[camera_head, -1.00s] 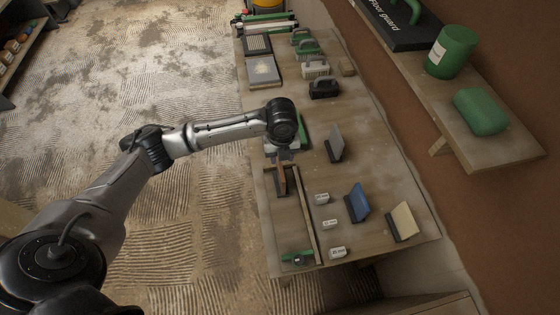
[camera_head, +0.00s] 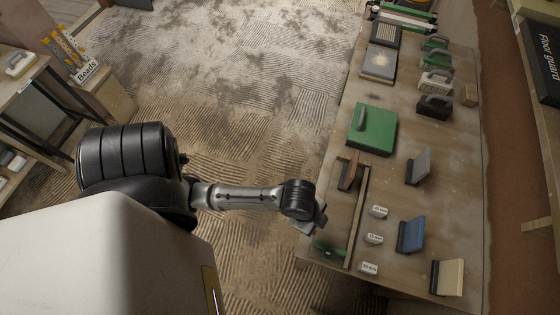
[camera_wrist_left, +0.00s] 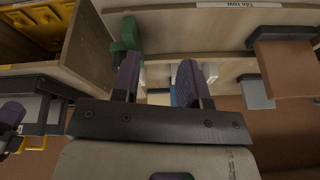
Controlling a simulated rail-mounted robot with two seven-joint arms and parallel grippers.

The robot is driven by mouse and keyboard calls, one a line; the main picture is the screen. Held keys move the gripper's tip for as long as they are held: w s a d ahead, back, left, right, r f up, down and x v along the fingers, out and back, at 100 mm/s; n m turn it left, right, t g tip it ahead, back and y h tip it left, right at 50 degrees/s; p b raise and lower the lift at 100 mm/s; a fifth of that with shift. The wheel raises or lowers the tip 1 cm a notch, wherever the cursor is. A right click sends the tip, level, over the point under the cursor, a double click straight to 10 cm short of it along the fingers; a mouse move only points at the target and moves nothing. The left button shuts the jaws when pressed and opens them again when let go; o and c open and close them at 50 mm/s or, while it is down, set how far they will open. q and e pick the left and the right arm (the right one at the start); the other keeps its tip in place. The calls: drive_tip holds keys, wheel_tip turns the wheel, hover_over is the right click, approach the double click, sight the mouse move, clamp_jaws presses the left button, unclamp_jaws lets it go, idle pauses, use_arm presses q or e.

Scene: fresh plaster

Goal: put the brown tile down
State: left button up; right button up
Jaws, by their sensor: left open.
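The brown tile (camera_head: 349,171) stands on the workbench (camera_head: 420,140), at the far end of a thin wooden strip (camera_head: 357,215). In the left wrist view a brown block that looks like this tile (camera_wrist_left: 288,68) shows at the right, outside the jaws. My left gripper (camera_head: 320,222) is over the bench's near left edge, apart from the tile. Its two dark fingers (camera_wrist_left: 160,82) are open, with nothing held between them. My right gripper is not in view.
Grey (camera_head: 418,166), blue (camera_head: 411,235) and cream (camera_head: 447,277) tiles stand along the bench's right side. Small labelled blocks (camera_head: 374,238) sit between them and the strip. A green board (camera_head: 378,132) lies beyond the brown tile. A shelving unit (camera_head: 30,100) stands far left.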

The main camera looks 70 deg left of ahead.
use_arm(q)
drive_tip(key=s+a+n+y, duration=0.2)
drive_tip(key=s+a+n, duration=0.2)
drive_tip(key=s+n, duration=0.4)
drive_tip(key=shift+s+r, duration=0.15)
drive_tip(key=shift+s, duration=0.1)
